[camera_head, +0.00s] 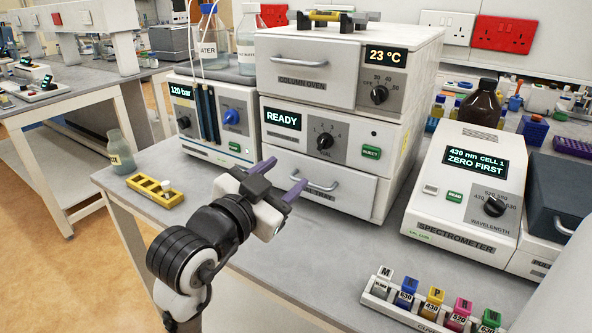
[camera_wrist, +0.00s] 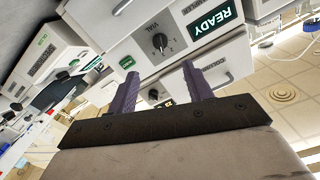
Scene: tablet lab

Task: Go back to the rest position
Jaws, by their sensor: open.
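My gripper (camera_head: 291,178) is raised above the bench in front of the stacked instrument, close to its tray drawer (camera_head: 318,184). Its purple fingers are apart and nothing is between them. In the wrist view my gripper (camera_wrist: 162,88) also shows open and empty, with the READY panel (camera_wrist: 211,29) and vial dial of the instrument beyond it, turned over in the picture. My arm reaches up from the lower left of the head view.
A pump unit (camera_head: 215,118) with bottles on top stands left of the stack. The spectrometer (camera_head: 462,192) and a rack of coloured cuvettes (camera_head: 436,303) are at right. The bench between is clear.

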